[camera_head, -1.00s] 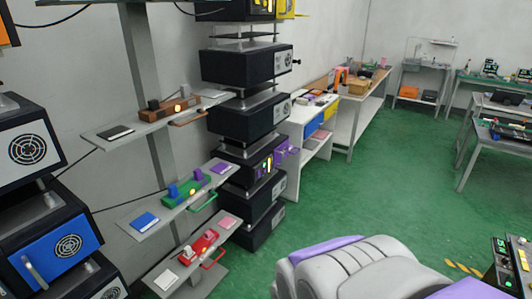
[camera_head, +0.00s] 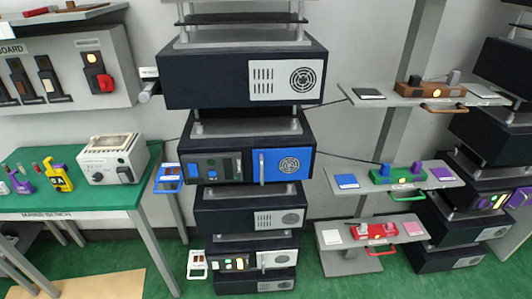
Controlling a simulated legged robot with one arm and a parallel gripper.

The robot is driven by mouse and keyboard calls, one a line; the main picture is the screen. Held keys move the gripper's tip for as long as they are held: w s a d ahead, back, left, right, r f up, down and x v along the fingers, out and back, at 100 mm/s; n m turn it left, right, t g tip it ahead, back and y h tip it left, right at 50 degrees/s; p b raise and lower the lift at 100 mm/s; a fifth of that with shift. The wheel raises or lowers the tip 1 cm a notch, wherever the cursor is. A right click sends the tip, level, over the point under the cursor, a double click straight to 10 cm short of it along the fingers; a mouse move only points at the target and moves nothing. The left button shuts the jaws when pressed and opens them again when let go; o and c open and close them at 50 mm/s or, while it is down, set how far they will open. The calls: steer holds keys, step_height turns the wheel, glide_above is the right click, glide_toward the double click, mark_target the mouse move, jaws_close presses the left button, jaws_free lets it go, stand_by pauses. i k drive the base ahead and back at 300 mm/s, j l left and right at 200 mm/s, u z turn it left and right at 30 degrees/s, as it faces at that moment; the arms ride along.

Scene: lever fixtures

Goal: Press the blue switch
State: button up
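Several blue parts show, and I cannot tell for certain which is the blue switch. A flat blue square pad (camera_head: 346,181) lies at the left end of the middle shelf on the right-hand post. Next to it, a green fixture (camera_head: 400,177) carries a small blue block (camera_head: 386,170), a lit yellow light and a purple block. In the centre rack, one unit has a blue door panel (camera_head: 286,166) with a pale upright handle. A blue framed piece (camera_head: 168,178) sticks out at that unit's left. My gripper is not in view.
A green-topped bench (camera_head: 70,190) with a white device (camera_head: 112,158) stands at left, under a wall board (camera_head: 70,75). Shelves above and below the middle one hold a brown fixture (camera_head: 430,91) and a red fixture (camera_head: 376,231). Green floor shows in front.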

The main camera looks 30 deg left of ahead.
mark_target(192, 167)
steer(key=u, duration=1.85)
